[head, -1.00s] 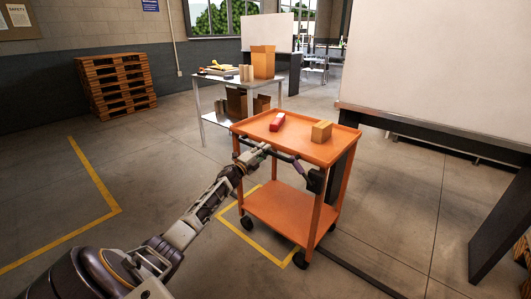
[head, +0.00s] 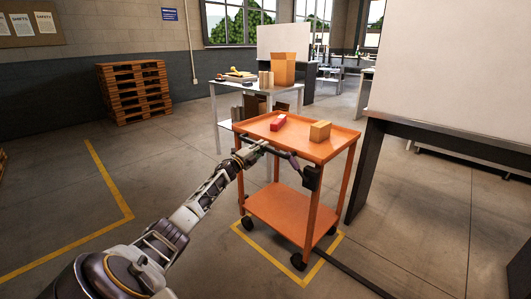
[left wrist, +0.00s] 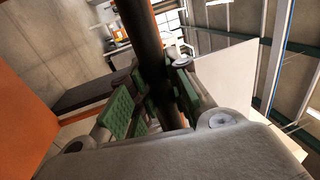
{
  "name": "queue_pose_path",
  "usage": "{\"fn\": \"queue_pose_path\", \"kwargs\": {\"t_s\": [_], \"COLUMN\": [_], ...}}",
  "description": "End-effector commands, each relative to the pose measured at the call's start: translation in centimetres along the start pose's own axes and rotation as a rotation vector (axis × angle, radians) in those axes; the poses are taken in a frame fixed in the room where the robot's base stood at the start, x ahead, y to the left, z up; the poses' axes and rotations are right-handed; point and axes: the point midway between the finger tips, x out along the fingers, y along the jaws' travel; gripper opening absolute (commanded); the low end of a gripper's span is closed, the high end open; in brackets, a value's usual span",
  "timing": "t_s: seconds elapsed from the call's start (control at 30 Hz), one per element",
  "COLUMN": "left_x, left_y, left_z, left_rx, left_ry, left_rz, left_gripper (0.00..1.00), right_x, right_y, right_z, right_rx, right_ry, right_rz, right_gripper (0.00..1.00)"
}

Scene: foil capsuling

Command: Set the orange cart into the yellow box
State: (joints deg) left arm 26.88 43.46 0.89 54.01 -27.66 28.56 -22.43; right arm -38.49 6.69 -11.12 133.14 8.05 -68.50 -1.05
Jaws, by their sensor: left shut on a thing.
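The orange cart (head: 290,214) stands upright in the middle of the head view, its wheels on the floor. The yellow box (head: 265,254) is a taped outline on the floor around the cart's base. Its near sides show in front of the wheels; the far sides are largely hidden by the cart. The visible wheels appear within the outline, the front one close to the near corner. My left gripper (head: 261,147) is shut on the cart's dark handle bar (left wrist: 145,35), which passes between the green finger pads in the left wrist view. My right gripper is out of view.
Pallets (head: 134,92) are stacked at back left. Floor on the left is open.

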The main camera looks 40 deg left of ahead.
Motion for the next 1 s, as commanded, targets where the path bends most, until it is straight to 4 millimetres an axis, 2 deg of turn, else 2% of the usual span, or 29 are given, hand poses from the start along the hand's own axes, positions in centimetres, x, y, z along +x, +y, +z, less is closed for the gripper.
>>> {"fn": "queue_pose_path", "kwargs": {"t_s": [0.47, 0.5, 0.67, 1.0], "left_x": [-0.03, -0.03, -0.02, -0.01], "left_y": [0.20, 0.21, 0.16, 0.08], "left_z": [0.33, 0.32, 0.34, 0.36], "left_rx": [0.000, 0.000, 0.000, 0.000], "left_ry": [0.004, 0.004, 0.003, 0.003], "left_rz": [0.003, 0.003, 0.002, 0.001], "left_gripper": [0.00, 0.21, 0.41, 0.41], "right_x": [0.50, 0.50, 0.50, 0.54], "right_y": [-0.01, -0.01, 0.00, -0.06], "right_z": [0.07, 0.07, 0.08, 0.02], "right_rx": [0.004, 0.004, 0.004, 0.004], "right_ry": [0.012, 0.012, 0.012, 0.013], "right_rz": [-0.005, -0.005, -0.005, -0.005], "right_gripper": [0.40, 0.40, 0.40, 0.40]}}
